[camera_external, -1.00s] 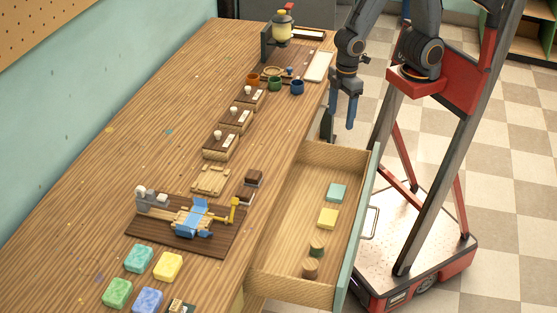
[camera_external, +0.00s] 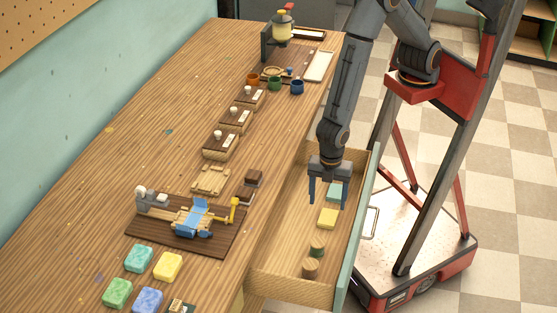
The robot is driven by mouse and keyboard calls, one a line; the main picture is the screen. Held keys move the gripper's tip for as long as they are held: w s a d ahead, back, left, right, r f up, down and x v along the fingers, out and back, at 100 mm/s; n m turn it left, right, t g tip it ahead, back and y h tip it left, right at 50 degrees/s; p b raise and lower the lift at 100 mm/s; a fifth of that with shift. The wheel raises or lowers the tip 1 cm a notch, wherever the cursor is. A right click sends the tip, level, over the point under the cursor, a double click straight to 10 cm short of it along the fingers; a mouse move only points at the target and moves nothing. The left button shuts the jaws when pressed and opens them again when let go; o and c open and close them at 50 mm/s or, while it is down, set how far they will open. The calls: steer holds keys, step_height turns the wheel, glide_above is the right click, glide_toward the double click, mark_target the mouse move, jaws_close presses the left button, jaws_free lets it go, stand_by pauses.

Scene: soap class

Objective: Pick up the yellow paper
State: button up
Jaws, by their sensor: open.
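The yellow paper (camera_external: 328,218) is a small flat yellow piece lying in the open drawer (camera_external: 283,281). A teal piece (camera_external: 335,190) of similar size lies just behind it, partly covered by my gripper.
Two round wooden-sided pieces (camera_external: 311,267) stand in the drawer's near end. The wooden table (camera_external: 100,205) runs along the left, with a yellow soap block (camera_external: 168,266) and others at its near end. The drawer's walls surround my gripper's work area.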

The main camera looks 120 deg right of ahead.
mark_target(328, 217)
steer(key=f, duration=0.2)
steer(key=f+p, duration=0.1)
steer(key=f, duration=0.1)
steer(key=s+f, duration=0.1)
steer(key=f, duration=0.1)
steer(key=shift+d+f, duration=0.1)
steer(key=shift+d, duration=0.1)
steer(key=shift+f, duration=0.45)
steer(key=c, duration=1.1)
